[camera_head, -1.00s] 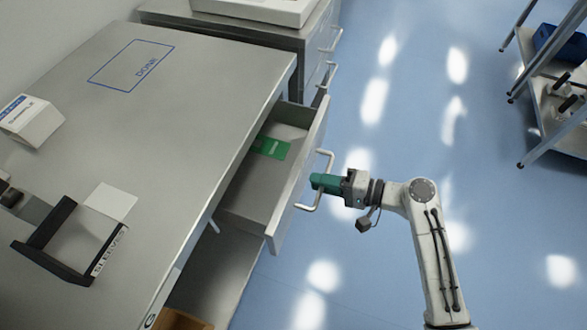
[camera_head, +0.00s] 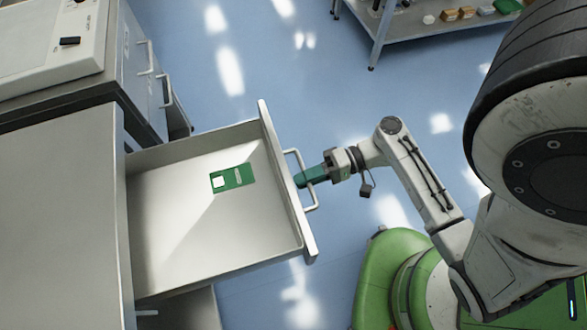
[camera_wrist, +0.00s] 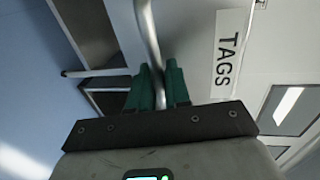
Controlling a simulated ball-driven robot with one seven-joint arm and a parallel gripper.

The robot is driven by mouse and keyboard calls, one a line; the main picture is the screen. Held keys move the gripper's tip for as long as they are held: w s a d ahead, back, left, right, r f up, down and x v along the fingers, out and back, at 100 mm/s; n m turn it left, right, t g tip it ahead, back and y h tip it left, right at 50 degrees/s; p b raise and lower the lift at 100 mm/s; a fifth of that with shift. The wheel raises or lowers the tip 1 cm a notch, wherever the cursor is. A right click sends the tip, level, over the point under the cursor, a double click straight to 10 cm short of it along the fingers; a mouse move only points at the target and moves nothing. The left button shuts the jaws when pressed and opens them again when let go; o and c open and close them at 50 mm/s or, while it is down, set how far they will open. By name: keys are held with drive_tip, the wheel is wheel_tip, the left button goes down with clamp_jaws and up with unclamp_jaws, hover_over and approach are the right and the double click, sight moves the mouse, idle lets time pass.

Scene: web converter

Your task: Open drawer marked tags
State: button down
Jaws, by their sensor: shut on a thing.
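The drawer (camera_head: 215,250) stands pulled far out from the metal cabinet in the head view. A green item with a white patch (camera_head: 233,179) lies inside it. In the wrist view the drawer front carries a label reading TAGS (camera_wrist: 228,52). My gripper (camera_head: 303,180), with green fingers, is shut on the bar handle (camera_head: 312,200) of this drawer. In the wrist view the handle (camera_wrist: 147,30) runs between the two green fingers (camera_wrist: 159,88).
The cabinet top (camera_head: 60,210) lies at the left. Another cabinet with handles (camera_head: 145,60) stands behind it, bearing a white device (camera_head: 50,50). A shelf rack (camera_head: 430,30) stands at the far back. Blue floor is clear between them.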

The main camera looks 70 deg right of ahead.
drive_tip(key=shift+s+d, duration=0.2)
drive_tip(key=shift+s, duration=0.1)
drive_tip(key=c, duration=1.3)
unclamp_jaws()
drive_tip(key=b+v, duration=0.1)
drive_tip(key=v, duration=0.9)
drive_tip(key=shift+s+d, duration=0.25)
drive_tip(key=shift+s, duration=0.05)
